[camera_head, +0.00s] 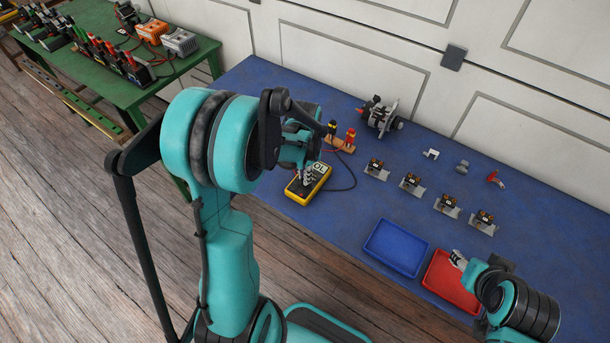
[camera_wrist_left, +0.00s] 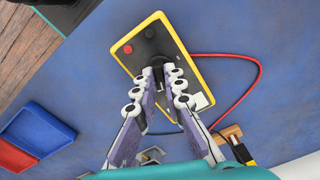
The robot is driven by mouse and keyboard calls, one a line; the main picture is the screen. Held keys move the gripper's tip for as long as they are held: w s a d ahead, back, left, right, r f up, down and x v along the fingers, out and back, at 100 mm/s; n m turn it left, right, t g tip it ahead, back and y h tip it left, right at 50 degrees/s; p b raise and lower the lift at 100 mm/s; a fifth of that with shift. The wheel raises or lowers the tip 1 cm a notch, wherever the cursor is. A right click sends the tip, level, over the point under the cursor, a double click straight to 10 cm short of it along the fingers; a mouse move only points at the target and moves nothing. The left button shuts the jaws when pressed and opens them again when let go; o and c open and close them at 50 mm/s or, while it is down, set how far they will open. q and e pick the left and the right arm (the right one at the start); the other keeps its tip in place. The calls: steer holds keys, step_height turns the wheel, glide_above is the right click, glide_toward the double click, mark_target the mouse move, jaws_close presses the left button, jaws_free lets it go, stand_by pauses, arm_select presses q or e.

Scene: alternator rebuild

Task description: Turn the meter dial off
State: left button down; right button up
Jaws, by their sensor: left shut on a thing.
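The yellow and black multimeter (camera_head: 308,184) lies on the blue bench top, and its screen reads what looks like "OL" in the head view. In the left wrist view the meter (camera_wrist_left: 184,42) lies face up, with a red and a black plug at one end. My left gripper (camera_head: 304,178) is over the meter's face; in the left wrist view its fingertips (camera_wrist_left: 161,72) are closed around the dark dial (camera_wrist_left: 160,77) in the middle of the meter. The fingers hide most of the dial, so its pointer position cannot be read. My right gripper (camera_head: 458,259) is above the red tray, its fingers small and unclear.
A blue tray (camera_head: 367,249) and a red tray (camera_head: 430,285) stand at the bench's front. A wooden probe holder (camera_head: 341,147) is behind the meter. A red lead (camera_wrist_left: 259,73) runs beside it. Several small parts (camera_head: 411,180) and an alternator piece (camera_head: 380,115) lie farther back.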

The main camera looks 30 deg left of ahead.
arm_select(q)
steer(key=n+b, duration=0.1)
steer(key=n, duration=0.5)
steer(key=n+b, duration=0.1)
steer(key=n, duration=0.4)
steer(key=shift+n, duration=0.4)
steer(key=n, duration=1)
steer(key=shift+b, duration=0.4)
steer(key=shift+n, duration=0.4)
steer(key=c, duration=1.6)
jaws_free()
